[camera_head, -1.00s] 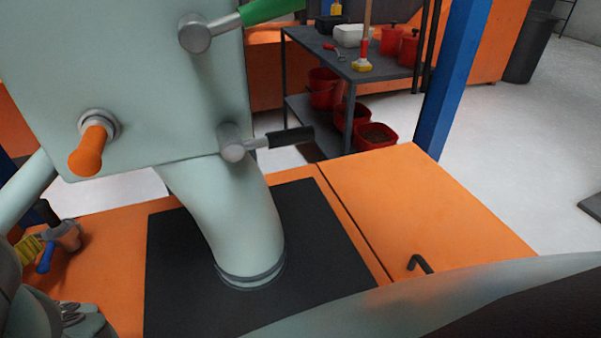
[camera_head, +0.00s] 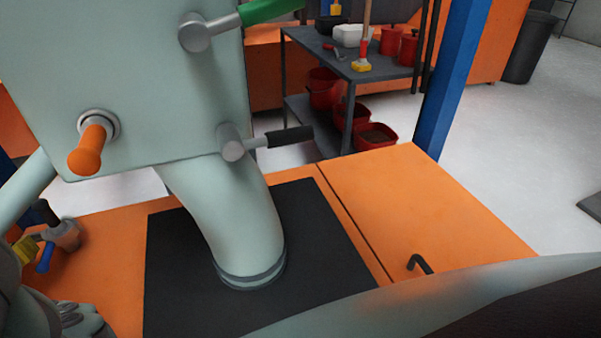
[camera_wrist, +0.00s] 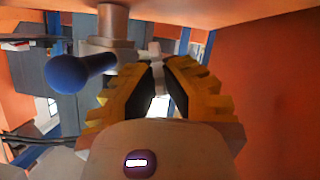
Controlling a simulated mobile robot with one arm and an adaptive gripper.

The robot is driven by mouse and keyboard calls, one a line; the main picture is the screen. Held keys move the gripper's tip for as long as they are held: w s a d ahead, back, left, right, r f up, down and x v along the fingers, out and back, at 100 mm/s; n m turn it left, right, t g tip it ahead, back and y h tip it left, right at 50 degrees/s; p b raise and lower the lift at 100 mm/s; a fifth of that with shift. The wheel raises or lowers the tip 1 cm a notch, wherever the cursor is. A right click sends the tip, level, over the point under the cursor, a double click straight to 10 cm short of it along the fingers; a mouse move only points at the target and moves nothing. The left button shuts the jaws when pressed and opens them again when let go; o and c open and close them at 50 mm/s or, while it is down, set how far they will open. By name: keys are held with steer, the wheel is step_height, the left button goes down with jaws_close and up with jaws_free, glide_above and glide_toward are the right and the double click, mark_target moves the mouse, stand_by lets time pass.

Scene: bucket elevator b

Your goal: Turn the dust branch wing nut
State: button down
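The dust branch fitting (camera_head: 66,236) is a short grey-brown stub at the left of the head view. It has a blue handle (camera_head: 45,258) and a dark upright part (camera_head: 45,212). In the wrist view the blue handle (camera_wrist: 80,72) is left of my fingers, below the stub (camera_wrist: 112,25). The wing nut (camera_wrist: 150,52) appears as a small pale piece between my fingertips. My gripper (camera_wrist: 156,65) has yellow fingers set close together, apparently shut on that piece; the exact contact is hidden. In the head view my gripper (camera_head: 24,247) shows only partly.
A pale green housing (camera_head: 130,80) with an orange handle (camera_head: 88,152) and a black-gripped lever (camera_head: 288,137) stands near. Its chute (camera_head: 232,215) meets a dark plate (camera_head: 175,290) on the orange deck (camera_head: 420,195). A shelf (camera_head: 380,72) is behind. An orange surface (camera_wrist: 275,100) is close on the right.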

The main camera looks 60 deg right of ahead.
steer(key=shift+f, duration=0.15)
steer(key=shift+a+f+n+h+b, duration=0.15)
steer(key=shift+n+h+b, duration=0.15)
steer(key=shift+n+b, duration=0.45)
steer(key=shift+n+h+b, duration=0.25)
steer(key=shift+h+b, duration=0.05)
steer(key=shift+b, duration=0.15)
steer(key=c, duration=1.4)
jaws_free()
steer(key=shift+w+r, duration=0.1)
steer(key=shift+r, duration=0.1)
